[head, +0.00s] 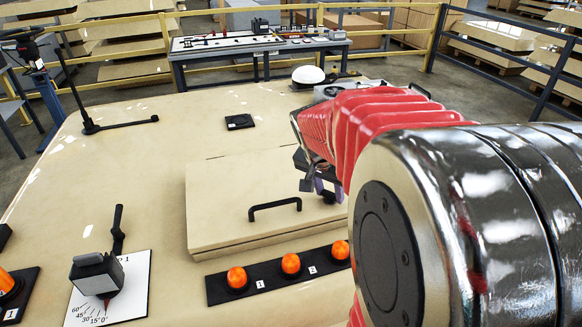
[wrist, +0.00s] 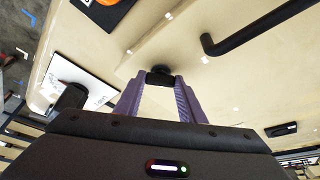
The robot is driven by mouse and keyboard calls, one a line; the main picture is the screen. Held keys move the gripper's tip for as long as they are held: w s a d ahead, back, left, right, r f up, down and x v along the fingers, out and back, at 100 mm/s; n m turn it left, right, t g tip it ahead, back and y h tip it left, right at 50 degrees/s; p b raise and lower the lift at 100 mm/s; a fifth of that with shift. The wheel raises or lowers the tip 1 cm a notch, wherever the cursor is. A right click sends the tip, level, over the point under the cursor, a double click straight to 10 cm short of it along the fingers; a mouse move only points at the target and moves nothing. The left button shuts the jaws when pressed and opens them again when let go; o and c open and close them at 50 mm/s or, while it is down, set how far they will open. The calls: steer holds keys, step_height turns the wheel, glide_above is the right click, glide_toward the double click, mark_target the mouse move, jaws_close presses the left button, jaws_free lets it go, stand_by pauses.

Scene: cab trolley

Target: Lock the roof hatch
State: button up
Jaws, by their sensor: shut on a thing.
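The roof hatch (head: 225,185) is a raised cream panel with a black bar handle (head: 275,207), and it lies flat and closed. The handle also shows at upper right in the wrist view (wrist: 250,30). My gripper (head: 318,188) is low over the right part of the hatch, beyond the handle. In the wrist view its purple fingers (wrist: 160,88) are shut on a small black knob (wrist: 160,74) with a dark round base, on the cream surface. In the head view my arm and fingers hide most of the knob, and which way it is turned cannot be told.
A black strip (head: 265,284) with several orange domes runs along the hatch's near edge. A dial box (head: 97,274) with a lever stands at left. A black rod (head: 120,125) and small black plate (head: 240,122) are farther back. My arm covers the right side.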

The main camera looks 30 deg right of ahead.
steer(key=m+g, duration=0.1)
steer(key=m, duration=0.3)
steer(key=shift+w+m+g, duration=0.15)
steer(key=shift+m+g, duration=0.15)
steer(key=shift+g, duration=0.1)
steer(key=shift+m+g, duration=0.6)
steer(key=shift+m, duration=1.1)
steer(key=o, duration=1)
steer(key=shift+o, duration=0.2)
steer(key=shift+w, duration=0.1)
steer(key=v, duration=1.3)
steer(key=shift+a+r, duration=0.15)
steer(key=shift+r, duration=0.15)
steer(key=shift+w, duration=0.15)
